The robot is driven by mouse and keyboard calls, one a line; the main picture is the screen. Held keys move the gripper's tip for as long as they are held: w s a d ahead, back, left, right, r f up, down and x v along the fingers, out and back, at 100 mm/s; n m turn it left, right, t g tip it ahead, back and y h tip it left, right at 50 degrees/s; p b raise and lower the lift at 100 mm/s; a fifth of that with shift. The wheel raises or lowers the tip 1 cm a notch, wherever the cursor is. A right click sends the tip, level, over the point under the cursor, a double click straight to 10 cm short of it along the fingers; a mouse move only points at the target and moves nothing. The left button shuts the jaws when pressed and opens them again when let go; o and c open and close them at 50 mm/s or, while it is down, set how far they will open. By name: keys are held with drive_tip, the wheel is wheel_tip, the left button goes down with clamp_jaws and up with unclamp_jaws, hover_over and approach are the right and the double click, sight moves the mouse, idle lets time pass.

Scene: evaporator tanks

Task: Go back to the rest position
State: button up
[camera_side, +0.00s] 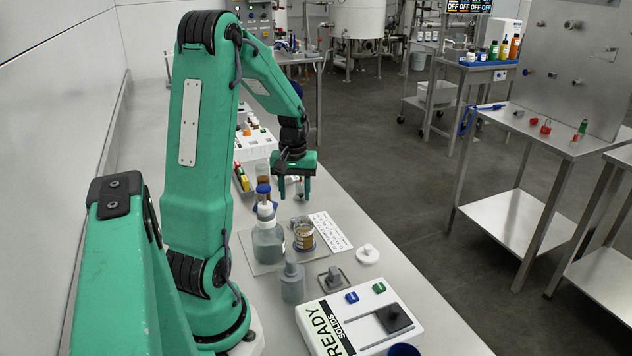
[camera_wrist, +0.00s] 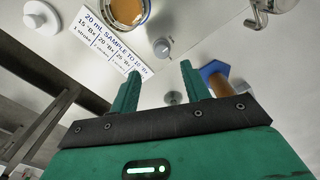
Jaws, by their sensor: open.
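My green gripper (camera_side: 294,192) hangs above the bench with its fingers pointing down. It is open and empty. A jar of amber liquid (camera_side: 304,238) stands on the bench in front of my gripper. It also shows at the top of the wrist view (camera_wrist: 128,10). A printed sample card (camera_side: 330,231) lies beside the jar. A tube with amber contents (camera_wrist: 219,85) stands in a blue holder (camera_wrist: 210,70), right of the fingers in the wrist view.
A clear bottle (camera_side: 268,242) with a white top and a grey bottle (camera_side: 292,284) stand near the jar. A white lid (camera_side: 367,255) lies to the right. A white READY SOLIDS instrument (camera_side: 398,308) occupies the front. A white rack (camera_side: 256,146) stands behind my gripper.

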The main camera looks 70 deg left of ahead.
drive_tip(key=w+d+r+m+t+y, duration=0.1)
drive_tip(key=d+r+m, duration=0.2)
drive_tip(key=d+r, duration=0.35)
drive_tip(key=w+d+r+m+t, duration=0.1)
drive_tip(key=d+r+m+t, duration=0.2)
drive_tip(key=d, duration=0.6)
drive_tip(key=s+d+r+m, duration=0.2)
drive_tip(key=s+d+m, duration=0.1)
drive_tip(key=d, duration=0.3)
drive_tip(key=s+d+r+m+t+h, duration=0.1)
drive_tip(key=s+d+r+m, duration=0.2)
drive_tip(key=d, duration=0.3)
drive_tip(key=shift+d+r+m, duration=0.25)
drive_tip(key=shift+d+m, duration=0.05)
drive_tip(key=shift+d, duration=0.1)
